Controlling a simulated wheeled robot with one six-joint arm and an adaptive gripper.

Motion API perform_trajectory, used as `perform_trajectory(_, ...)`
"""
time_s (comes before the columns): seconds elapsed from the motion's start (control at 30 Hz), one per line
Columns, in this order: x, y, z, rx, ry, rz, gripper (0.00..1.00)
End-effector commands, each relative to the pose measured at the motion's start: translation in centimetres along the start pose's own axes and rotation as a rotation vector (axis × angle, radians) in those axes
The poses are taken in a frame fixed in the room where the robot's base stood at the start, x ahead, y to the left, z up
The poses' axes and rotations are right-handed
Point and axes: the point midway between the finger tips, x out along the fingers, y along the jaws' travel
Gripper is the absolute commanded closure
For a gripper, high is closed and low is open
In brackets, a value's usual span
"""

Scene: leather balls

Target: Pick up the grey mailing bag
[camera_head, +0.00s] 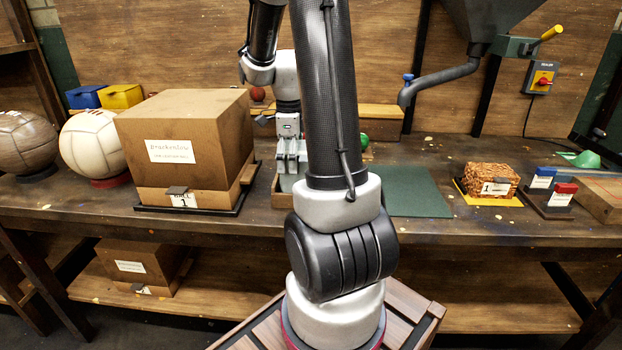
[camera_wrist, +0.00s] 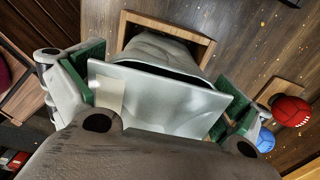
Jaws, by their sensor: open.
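The grey mailing bag (camera_wrist: 160,98) is in the wrist view, standing in a shallow wooden tray (camera_wrist: 185,32), with its open mouth towards the camera. My gripper (camera_wrist: 160,88) is open, with one green-padded finger on the left of the bag and one on the right. Gaps show beside the bag, so the jaws are not closed on it; whether either pad touches it I cannot tell. In the head view my gripper (camera_head: 290,160) is low over the bench behind my arm, beside the large cardboard box. My arm hides much of that spot, and the bag is hard to make out there.
The large cardboard box (camera_head: 185,145) stands close left of my gripper. A green mat (camera_head: 415,190) lies clear to the right. A red ball (camera_wrist: 290,110) and a blue one (camera_wrist: 265,140) are right in the wrist view. A brown textured block (camera_head: 491,179) is farther right.

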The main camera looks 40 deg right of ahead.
Motion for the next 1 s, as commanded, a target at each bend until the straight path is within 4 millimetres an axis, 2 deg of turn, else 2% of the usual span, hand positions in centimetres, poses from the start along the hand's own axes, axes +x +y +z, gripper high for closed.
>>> perform_trajectory(0.23, 0.3, 0.0, 0.0, -0.001, 0.0, -0.001, 0.0)
perform_trajectory(0.27, 0.3, 0.0, 0.0, -0.001, 0.0, -0.001, 0.04)
perform_trajectory(0.53, 0.3, 0.0, 0.0, -0.001, 0.0, 0.0, 0.53)
perform_trajectory(0.83, 0.1, 0.1, 0.0, -0.001, 0.0, 0.001, 0.53)
perform_trajectory(1.0, -2.4, 0.0, 0.0, -0.001, -0.002, -0.004, 0.54)
